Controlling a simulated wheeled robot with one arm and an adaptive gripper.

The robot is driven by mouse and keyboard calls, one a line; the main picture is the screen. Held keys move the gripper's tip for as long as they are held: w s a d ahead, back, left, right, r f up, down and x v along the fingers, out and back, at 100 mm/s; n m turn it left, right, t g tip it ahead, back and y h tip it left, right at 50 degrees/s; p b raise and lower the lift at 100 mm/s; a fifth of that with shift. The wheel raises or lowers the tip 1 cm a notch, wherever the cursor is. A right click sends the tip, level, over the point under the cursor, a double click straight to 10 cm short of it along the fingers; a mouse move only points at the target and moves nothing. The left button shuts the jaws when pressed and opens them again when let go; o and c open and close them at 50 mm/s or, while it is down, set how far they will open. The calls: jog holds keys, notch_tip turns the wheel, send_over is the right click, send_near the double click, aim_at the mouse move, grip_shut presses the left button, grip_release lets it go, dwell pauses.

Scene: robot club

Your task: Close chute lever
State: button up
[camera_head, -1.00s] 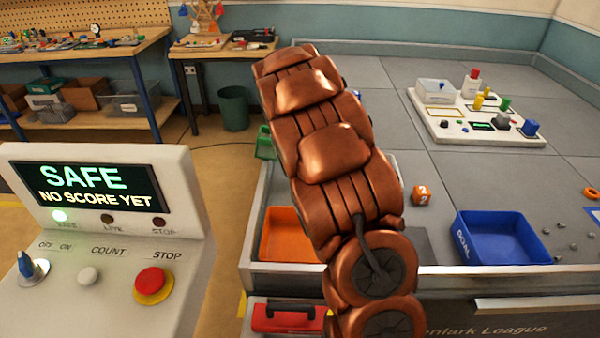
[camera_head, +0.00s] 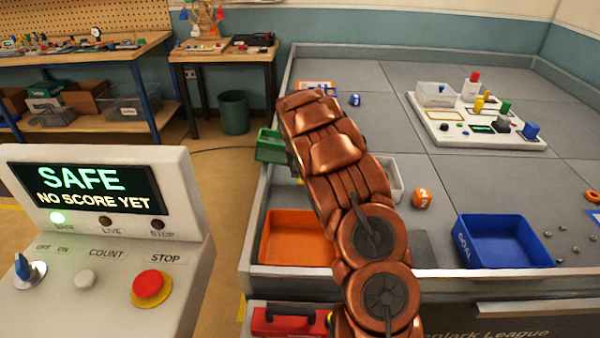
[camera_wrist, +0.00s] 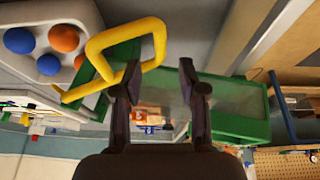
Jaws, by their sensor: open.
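A green chute (camera_wrist: 232,100) with a clear, pale trough crosses the wrist view. A yellow loop handle (camera_wrist: 158,38), which looks like the chute lever, is at its left end. In the head view the green chute (camera_head: 270,146) stands at the table's left edge, mostly hidden by my arm. My gripper (camera_wrist: 159,74) is open, and no object shows held between its fingers. The loop is just beyond the fingertips; its lower edge meets the left fingertip in the picture, and I cannot tell whether they touch. In the head view my arm hides the gripper.
A white tray (camera_wrist: 82,75) holds orange and blue balls near the handle. An orange bin (camera_head: 290,237) and a blue goal bin (camera_head: 503,240) sit at the table's front. A control console (camera_head: 100,240) reading SAFE stands at left.

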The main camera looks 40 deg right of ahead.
jog(key=shift+p+x, duration=0.4)
jog(key=shift+x, duration=2.1)
grip_shut()
